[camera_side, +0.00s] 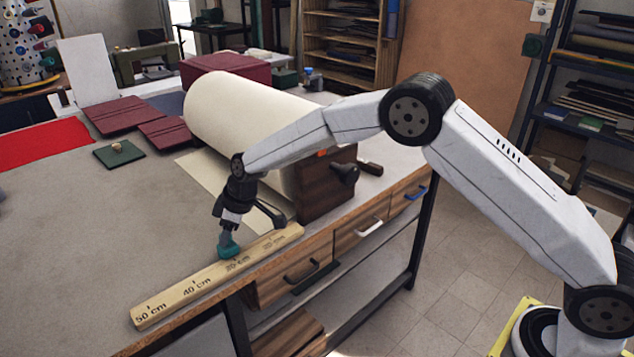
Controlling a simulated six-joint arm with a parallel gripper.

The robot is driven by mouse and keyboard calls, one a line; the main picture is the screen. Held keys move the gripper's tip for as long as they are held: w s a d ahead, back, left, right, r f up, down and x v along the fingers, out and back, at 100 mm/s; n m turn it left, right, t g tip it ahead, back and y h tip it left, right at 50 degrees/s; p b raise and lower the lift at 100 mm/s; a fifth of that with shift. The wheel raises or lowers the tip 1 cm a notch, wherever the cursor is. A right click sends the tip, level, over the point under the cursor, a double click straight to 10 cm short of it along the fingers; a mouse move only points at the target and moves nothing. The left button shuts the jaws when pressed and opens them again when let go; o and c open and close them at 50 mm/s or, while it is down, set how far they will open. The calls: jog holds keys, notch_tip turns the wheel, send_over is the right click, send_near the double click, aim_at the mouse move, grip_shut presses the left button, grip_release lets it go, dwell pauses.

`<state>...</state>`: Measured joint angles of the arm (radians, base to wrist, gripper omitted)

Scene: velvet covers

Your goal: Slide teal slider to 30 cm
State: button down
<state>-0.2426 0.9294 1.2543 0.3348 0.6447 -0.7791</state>
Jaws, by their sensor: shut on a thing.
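The wooden ruler (178,300) lies along the front edge of the table, with 50 cm and 40 cm marks toward its left end. The teal slider (228,248) sits on the ruler, close to the mark right of 40 cm, which looks like 30 cm but is small. Another mark shows further right and is hard to read. My gripper (229,232) points down over the slider and is shut on its top. The fingertips partly hide the slider's upper part.
A large cream roll (240,115) on a dark wooden stand (325,188) stands just behind the ruler's right end. Maroon covers (118,115) and a green board with a knob (118,153) lie further back. The grey tabletop (80,220) left of the ruler is clear.

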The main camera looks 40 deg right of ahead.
jog(key=shift+w, duration=0.1)
jog(key=shift+c, duration=1.5)
grip_release()
jog(key=v, duration=0.8)
jog(key=s+d+f+m+h, duration=0.1)
jog(key=s+d+m, duration=0.3)
jog(key=s+d, duration=0.4)
jog(key=s+d+f+m+h, duration=0.2)
jog(key=s+d+m, duration=0.3)
jog(key=s, duration=1.6)
jog(key=d, duration=0.3)
jog(key=shift+s+g, duration=0.3)
jog(key=shift+s, duration=0.1)
